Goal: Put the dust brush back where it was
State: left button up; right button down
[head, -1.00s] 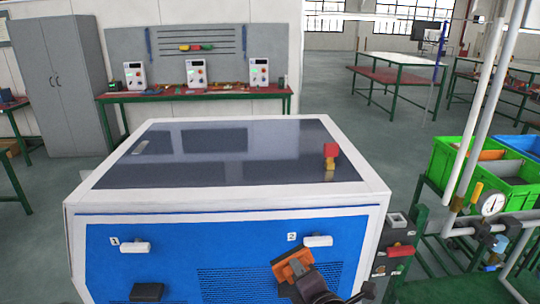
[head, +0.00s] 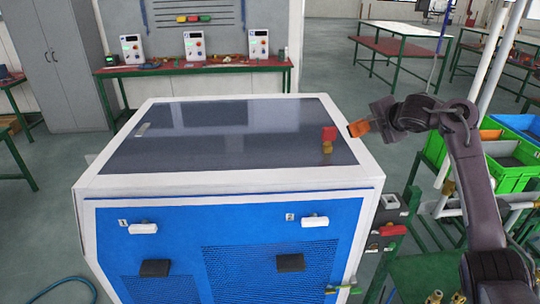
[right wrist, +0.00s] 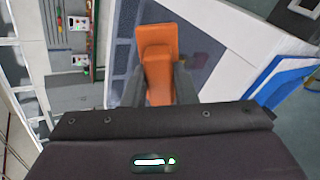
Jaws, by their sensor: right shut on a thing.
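The dust brush (head: 359,128) shows as an orange block at the tip of my right gripper (head: 374,119). In the right wrist view the orange brush (right wrist: 156,48) sits between the two dark fingers (right wrist: 157,88), which are shut on it. In the head view the brush is near the right edge of the generator's top, beside the red and yellow piece, and looks to be in the air. The generator (head: 240,187) has a white frame, a blue front and a dark top panel. The brush's far side is hidden. My left gripper is not in view.
A small red and yellow piece (head: 328,138) stands on the generator's top right. Green bins (head: 512,178), pipes and a green-framed stand are at the right. A workbench (head: 195,69) with control boxes is behind. The rest of the dark top is clear.

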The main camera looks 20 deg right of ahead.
jog(key=s+a+f+n+g+y, duration=0.25)
jog(key=a+f+n+y, duration=0.2)
jog(key=a, duration=0.25)
jog(key=s+a+f+n+g+y, duration=0.1)
jog(key=s+a+f+n+y, duration=0.2)
jog(key=a+n, duration=0.3)
jog(key=s+a+f+n+g+y, duration=0.1)
jog(key=s+a+g, duration=0.15)
jog(key=s, duration=0.25)
jog(key=s+a+f+n+g, duration=0.1)
jog(key=s+a+n, duration=0.15)
jog(key=s, duration=0.25)
jog(key=s+d+r, duration=0.2)
jog(key=s, duration=0.2)
jog(key=s+d+r+g+h, duration=0.1)
jog(key=s+d+r, duration=0.1)
jog(key=s+r, duration=0.1)
jog(key=shift+s+d+r+m, duration=0.2)
jog(key=shift+s+r+m, duration=0.1)
jog(key=shift+s, duration=0.55)
jog(key=shift+d+r+h, duration=0.1)
jog(key=shift+h, duration=0.15)
